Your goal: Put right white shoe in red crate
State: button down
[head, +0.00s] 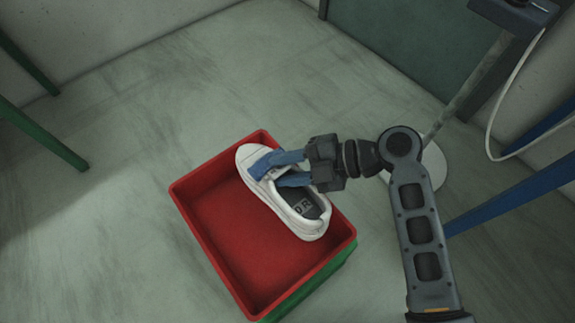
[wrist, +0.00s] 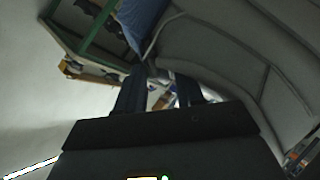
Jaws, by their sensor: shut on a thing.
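The white shoe (head: 281,207) is in the head view, with its toe toward the upper left and its heel toward the lower right. Its opening faces up and shows a dark insole with a pale label. My gripper (head: 272,171) has its blue fingers shut on the shoe's upper near the tongue. The shoe is over the right part of the red crate (head: 235,235); I cannot tell if it touches the crate. The rest of the crate's floor looks empty. In the wrist view my gripper's fingers (wrist: 158,95) show dark and the shoe is hard to make out.
The red crate sits on a green crate (head: 320,283) on the grey floor. Green legs (head: 45,135) stand at the left and blue legs (head: 515,195) at the right. A pole on a round white base (head: 435,170) stands behind my arm. Floor left of the crate is clear.

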jog(key=shift+f+b, duration=2.2)
jog(key=shift+f, duration=1.7)
notch_tip(320, 180, down, 5)
jog(key=b, duration=0.6)
jog(key=shift+f, duration=0.2)
jog(key=c, duration=0.6)
grip_release()
jog(key=shift+f, duration=0.1)
jog(key=shift+c, duration=0.2)
jog(key=shift+d, duration=0.1)
jog(key=p+v, duration=0.2)
jog(key=v, duration=0.5)
jog(key=shift+d+r, duration=0.3)
